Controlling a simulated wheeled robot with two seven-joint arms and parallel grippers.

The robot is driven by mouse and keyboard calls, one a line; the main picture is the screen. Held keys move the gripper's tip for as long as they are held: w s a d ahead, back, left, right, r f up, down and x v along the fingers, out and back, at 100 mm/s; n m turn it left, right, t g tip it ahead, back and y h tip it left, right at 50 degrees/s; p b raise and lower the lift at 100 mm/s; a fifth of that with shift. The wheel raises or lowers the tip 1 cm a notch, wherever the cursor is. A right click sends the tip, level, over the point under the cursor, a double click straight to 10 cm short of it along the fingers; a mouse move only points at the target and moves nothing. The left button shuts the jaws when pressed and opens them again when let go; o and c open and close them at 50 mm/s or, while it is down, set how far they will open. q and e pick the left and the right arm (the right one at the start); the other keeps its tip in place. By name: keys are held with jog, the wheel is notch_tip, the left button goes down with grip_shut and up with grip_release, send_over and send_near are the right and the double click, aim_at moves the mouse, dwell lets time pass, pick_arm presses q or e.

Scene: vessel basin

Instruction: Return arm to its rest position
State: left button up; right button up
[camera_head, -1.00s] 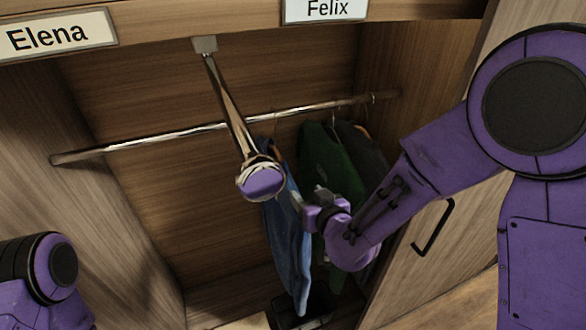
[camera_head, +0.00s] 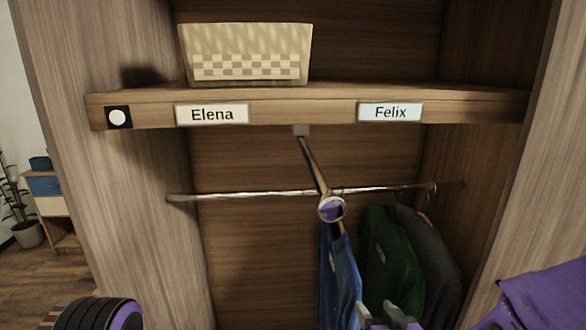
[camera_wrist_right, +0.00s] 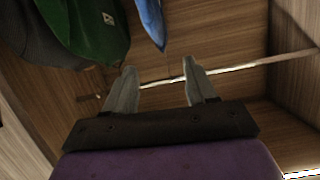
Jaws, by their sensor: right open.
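My right gripper (camera_head: 392,318) shows at the bottom edge of the head view, in front of the lower part of the hanging clothes. In the right wrist view its two grey fingers (camera_wrist_right: 160,85) stand apart with nothing between them. A blue garment (camera_head: 338,275), a green garment (camera_head: 390,250) and a dark grey garment (camera_head: 432,262) hang from the metal rail (camera_head: 250,194). The blue garment (camera_wrist_right: 151,20) and green garment (camera_wrist_right: 88,25) also show beyond the fingers in the wrist view. My left gripper is out of view; only part of my left arm shows at the lower left.
A metal lever (camera_head: 316,172) with a purple end hangs from the shelf, in front of the rail. The shelf (camera_head: 300,108) has Elena and Felix labels and carries a woven basket (camera_head: 245,55). Wardrobe walls stand on both sides. The rail's left half is empty.

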jog(key=s+d+f+m+g+h+b, duration=0.1)
jog(key=s+d+f+m+g+b, duration=0.3)
jog(key=f, duration=0.6)
jog(key=s+d+f+m+h+b, duration=0.1)
jog(key=s+d+f+h+b, duration=0.15)
jog(key=s+f, duration=0.55)
jog(key=s+d+f+m+g+b, duration=0.2)
jog(key=s+d+f+b, duration=0.1)
jog(key=f, duration=0.9)
pick_arm(q)
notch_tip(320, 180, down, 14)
jog(key=b, duration=0.5)
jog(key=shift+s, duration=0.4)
pick_arm(e)
jog(key=s+d+f+g, duration=0.1)
jog(key=s+f+g, duration=0.1)
jog(key=s+f, duration=0.5)
jog(key=s+d+f+g+h, duration=0.1)
jog(key=s+d+f+g, duration=0.1)
jog(key=s+f, duration=0.5)
jog(key=s+g, duration=0.1)
jog(key=s, duration=0.1)
jog(key=shift+s+d+f, duration=0.15)
jog(key=shift+s, duration=0.2)
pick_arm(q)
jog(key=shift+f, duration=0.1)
pick_arm(e)
jog(key=shift+c, duration=0.3)
